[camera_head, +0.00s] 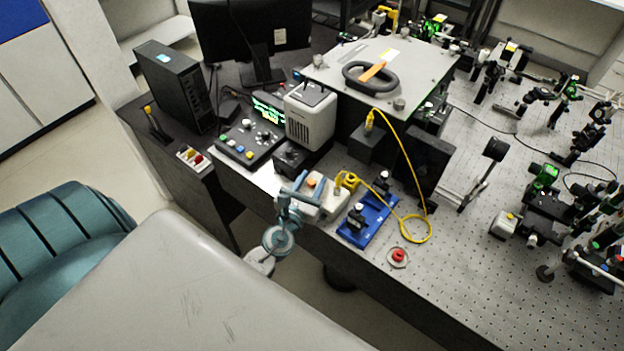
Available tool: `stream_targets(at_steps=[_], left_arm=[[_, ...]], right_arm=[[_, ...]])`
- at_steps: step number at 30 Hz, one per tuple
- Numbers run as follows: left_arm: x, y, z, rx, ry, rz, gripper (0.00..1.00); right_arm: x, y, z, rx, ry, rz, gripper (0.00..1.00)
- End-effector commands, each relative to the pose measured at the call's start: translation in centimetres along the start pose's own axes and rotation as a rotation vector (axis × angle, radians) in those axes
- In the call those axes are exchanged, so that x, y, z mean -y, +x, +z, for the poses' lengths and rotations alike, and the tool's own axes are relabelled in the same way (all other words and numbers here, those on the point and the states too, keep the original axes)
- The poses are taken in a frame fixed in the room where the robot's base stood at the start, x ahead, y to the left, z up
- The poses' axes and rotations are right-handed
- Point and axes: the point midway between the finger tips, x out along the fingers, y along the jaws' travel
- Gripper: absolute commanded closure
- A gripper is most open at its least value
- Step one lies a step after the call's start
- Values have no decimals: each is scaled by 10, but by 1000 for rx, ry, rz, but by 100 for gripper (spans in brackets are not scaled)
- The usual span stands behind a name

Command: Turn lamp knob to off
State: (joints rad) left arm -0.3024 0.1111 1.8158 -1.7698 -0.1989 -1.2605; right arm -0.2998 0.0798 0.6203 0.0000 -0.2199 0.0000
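The light grey vented housing (310,118), which looks like the lamp, stands near the bench's left edge. A small dark box (289,154) sits in front of it; I cannot clearly make out a knob or its setting. A white box with an orange top part (312,181) lies just in front of that. My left gripper (303,188) is blue-grey and hangs over the bench's front edge, in front of the dark box and overlapping the white box in the picture. Its fingers are too small to tell their gap or any contact. My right gripper is out of view.
A control panel with colored buttons (248,142) stands left of the lamp. A blue tray (367,221), a looped yellow cable (411,172) and a red button (398,256) lie to the right. Optical mounts crowd the far right; the front right of the bench (450,280) is clear.

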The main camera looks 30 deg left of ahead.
Motion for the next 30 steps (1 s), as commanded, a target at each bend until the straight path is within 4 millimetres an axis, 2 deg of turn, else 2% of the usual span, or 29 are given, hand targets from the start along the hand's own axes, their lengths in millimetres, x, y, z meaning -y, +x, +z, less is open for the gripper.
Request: stream_targets(at_steps=[9, 15, 21, 30], left_arm=[[0, -58, -6, -3, -1, 0, 61], [0, -89, -4, -1, -1, 1, 61], [0, -101, -1, 0, 0, 1, 61], [0, -102, 0, 0, -1, 1, 62]], right_arm=[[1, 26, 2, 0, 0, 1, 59], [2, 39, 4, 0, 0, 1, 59], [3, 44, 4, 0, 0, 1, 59], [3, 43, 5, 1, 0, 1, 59]])
